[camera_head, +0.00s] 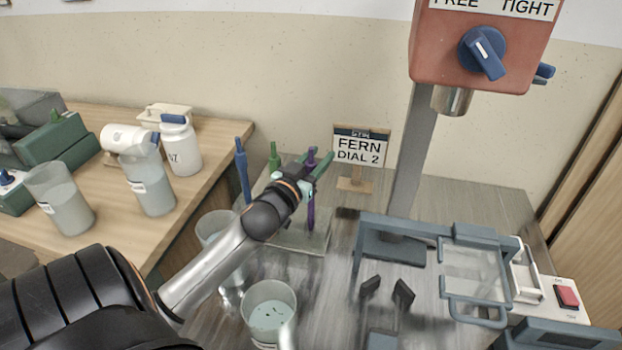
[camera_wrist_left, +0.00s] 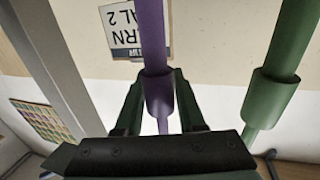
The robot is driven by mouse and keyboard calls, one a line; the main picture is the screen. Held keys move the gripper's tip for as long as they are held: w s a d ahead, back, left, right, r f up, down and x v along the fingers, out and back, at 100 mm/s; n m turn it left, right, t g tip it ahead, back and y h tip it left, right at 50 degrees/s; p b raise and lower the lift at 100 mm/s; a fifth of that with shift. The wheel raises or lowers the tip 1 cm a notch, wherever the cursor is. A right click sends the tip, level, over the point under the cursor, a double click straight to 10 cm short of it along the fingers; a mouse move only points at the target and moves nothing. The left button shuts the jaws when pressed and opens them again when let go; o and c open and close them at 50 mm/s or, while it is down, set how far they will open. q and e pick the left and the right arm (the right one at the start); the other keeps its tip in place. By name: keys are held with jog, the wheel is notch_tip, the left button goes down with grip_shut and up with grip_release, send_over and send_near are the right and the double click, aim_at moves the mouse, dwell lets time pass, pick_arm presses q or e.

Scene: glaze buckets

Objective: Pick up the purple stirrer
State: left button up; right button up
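The purple stirrer (camera_head: 311,206) stands upright in a clear rack (camera_head: 297,240) on the metal table. My left gripper (camera_head: 311,170) is at its upper part, with a green finger on each side. In the left wrist view, the purple stirrer (camera_wrist_left: 152,40) runs between the fingertips (camera_wrist_left: 159,85), and they look closed against its thicker collar. A green stirrer (camera_wrist_left: 270,100) stands to the right there, apart from the fingers. My right gripper is not clearly in view.
A blue stirrer (camera_head: 242,170) and the green stirrer (camera_head: 274,157) stand left of the purple one. A sign (camera_head: 360,147) is behind. Buckets (camera_head: 270,310) stand in front. A red-headed mixer (camera_head: 440,50) and a metal frame (camera_head: 470,275) are at right.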

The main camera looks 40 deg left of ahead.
pick_arm(q)
grip_shut()
dwell(0.3)
notch_tip(320, 180, up, 19)
jog(key=p, duration=1.1)
jog(key=shift+f+p, duration=0.2)
jog(key=shift+p, duration=0.15)
pick_arm(e)
notch_tip(320, 180, up, 9)
jog(key=s+d, duration=0.1)
jog(key=d, duration=0.1)
jog(key=shift+s+d+r+m+h, duration=0.2)
jog(key=shift+d+m+h, duration=0.1)
jog(key=shift+d+h, duration=0.1)
pick_arm(q)
jog(key=shift+d, duration=0.1)
